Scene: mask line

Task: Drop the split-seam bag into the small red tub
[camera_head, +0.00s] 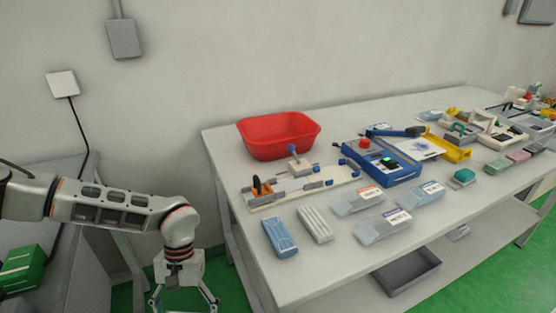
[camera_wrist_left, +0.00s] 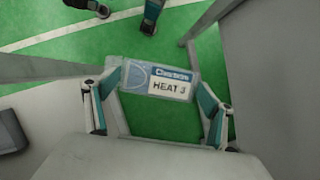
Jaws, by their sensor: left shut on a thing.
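The red tub (camera_head: 280,148) stands at the back left of the white table in the head view and looks empty from what shows of its inside. My left gripper (camera_head: 183,304) is low at the bottom edge of the head view, left of the table and below its top. In the left wrist view my left gripper is shut on a clear bag (camera_wrist_left: 128,78) with a blue and white label reading something like "HEAT 3". The bag spans between the fingers above green floor. A split in its seam cannot be made out. My right gripper is not in view.
Several labelled bags (camera_head: 384,227) lie at the table's front. A blue pack (camera_head: 279,238) and a white pack (camera_head: 315,224) lie near its left end. A fixture board (camera_head: 332,181) lies in front of the tub, and a blue device (camera_head: 381,166) stands right of it.

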